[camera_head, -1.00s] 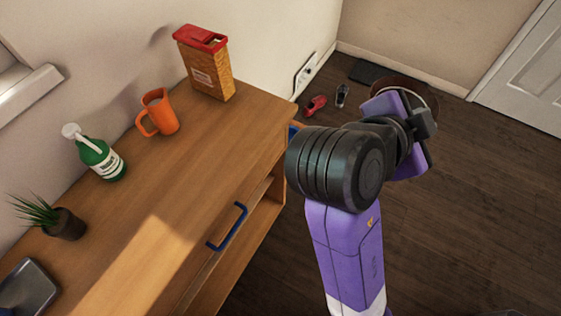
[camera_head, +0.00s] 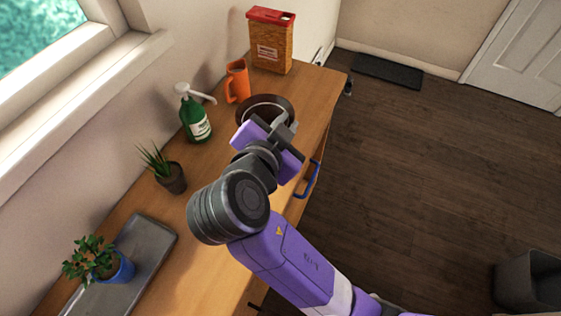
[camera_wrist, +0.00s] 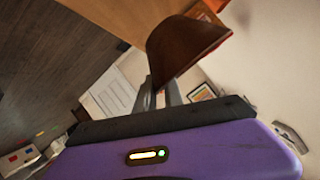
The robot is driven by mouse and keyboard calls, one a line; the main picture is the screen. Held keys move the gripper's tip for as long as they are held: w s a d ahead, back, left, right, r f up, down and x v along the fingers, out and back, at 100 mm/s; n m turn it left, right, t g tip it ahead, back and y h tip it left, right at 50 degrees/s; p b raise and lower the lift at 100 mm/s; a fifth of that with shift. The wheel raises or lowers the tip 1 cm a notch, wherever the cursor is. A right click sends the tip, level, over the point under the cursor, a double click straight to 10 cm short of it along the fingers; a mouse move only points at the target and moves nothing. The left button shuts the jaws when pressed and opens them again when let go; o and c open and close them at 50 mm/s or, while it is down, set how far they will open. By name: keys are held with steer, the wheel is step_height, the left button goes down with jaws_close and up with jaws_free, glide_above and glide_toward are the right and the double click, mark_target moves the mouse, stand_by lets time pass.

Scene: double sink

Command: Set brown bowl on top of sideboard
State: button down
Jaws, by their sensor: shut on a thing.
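The brown bowl (camera_head: 255,105) is at the end of my gripper (camera_head: 277,122) in the head view, over the sideboard (camera_head: 316,112). The gripper hides part of the bowl. In the wrist view the bowl (camera_wrist: 183,45) shows as a tilted brown shape, with my gripper (camera_wrist: 162,88) shut on its rim. The wooden sideboard top runs along the wall under the window. I cannot tell whether the bowl touches the top.
An orange mug (camera_head: 237,83), a green pump bottle (camera_head: 195,116) and a red-lidded container (camera_head: 270,42) stand close to the bowl. A small plant (camera_head: 170,175), a grey tray (camera_head: 150,245) and a blue-potted plant (camera_head: 118,268) lie nearer. A blue handle (camera_head: 309,180) sticks out in front.

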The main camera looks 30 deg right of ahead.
step_height(320, 180, down, 14)
steer(key=shift+r+p, duration=0.2)
steer(key=shift+p, duration=0.15)
steer(key=shift+f, duration=0.15)
steer(key=c, duration=1.4)
jaws_free()
steer(key=shift+c, duration=0.2)
steer(key=shift+r, duration=0.25)
steer(key=shift+s+a, duration=0.2)
steer(key=shift+a, duration=0.05)
steer(key=b+v, duration=0.1)
steer(key=v, duration=1)
steer(key=shift+b, duration=0.35)
